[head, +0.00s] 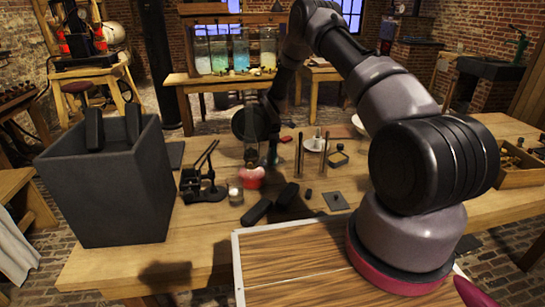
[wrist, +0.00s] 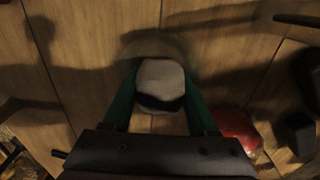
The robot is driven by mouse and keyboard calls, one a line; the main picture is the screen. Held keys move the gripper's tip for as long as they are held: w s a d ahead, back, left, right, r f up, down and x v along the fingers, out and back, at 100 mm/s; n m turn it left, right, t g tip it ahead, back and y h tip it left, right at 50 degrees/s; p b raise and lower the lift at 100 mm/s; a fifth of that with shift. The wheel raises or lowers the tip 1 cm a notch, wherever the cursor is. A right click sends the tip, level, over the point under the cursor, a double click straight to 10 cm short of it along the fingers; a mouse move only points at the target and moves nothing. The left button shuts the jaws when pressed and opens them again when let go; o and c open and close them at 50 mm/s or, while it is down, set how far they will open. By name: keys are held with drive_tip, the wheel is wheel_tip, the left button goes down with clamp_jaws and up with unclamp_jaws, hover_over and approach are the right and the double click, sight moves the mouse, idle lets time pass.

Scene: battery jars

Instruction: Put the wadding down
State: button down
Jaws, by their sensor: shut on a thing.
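The wadding (wrist: 160,80), a pale rounded lump with a dark lower side, is between the green fingers of my gripper (wrist: 160,92) in the wrist view. My gripper is shut on it. Beneath it is the plank tabletop; a faint pale curved rim shows behind the wadding, too blurred to name. In the head view my gripper (head: 257,150) points down over the middle of the workbench (head: 215,232), and I cannot make out the wadding clearly there.
Black blocks (head: 257,212) lie in front.

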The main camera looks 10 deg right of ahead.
drive_tip(key=shift+c, duration=2.3)
unclamp_jaws()
drive_tip(key=shift+f, duration=0.1)
wheel_tip(320, 180, up, 13)
drive_tip(key=shift+d+f, duration=0.1)
drive_tip(key=shift+d, duration=0.05)
drive_tip(key=s+d+r+m+t, duration=0.1)
drive_tip(key=s+r+m, duration=0.35)
drive_tip(key=r, duration=0.55)
drive_tip(key=s+d+r+m+t, duration=0.1)
drive_tip(key=s+d+r+m, duration=0.3)
drive_tip(key=r, duration=0.6)
drive_tip(key=s+a+r+m+t, duration=0.1)
drive_tip(key=s+r+m, duration=0.1)
drive_tip(key=s+r, duration=0.65)
drive_tip(key=s+r+m+t, duration=0.1)
drive_tip(key=s+r+m, duration=0.2)
drive_tip(key=s, duration=0.4)
drive_tip(key=s+d+r+m+t+y, duration=0.1)
drive_tip(key=s+r+m, duration=0.2)
drive_tip(key=s, duration=0.5)
drive_tip(key=s+r+m+t, duration=0.2)
drive_tip(key=s+r+m, duration=0.2)
drive_tip(key=s, duration=0.4)
drive_tip(key=shift+s+d+m+y, duration=0.15)
drive_tip(key=shift+d+m+y, duration=0.2)
drive_tip(key=shift+m, duration=0.5)
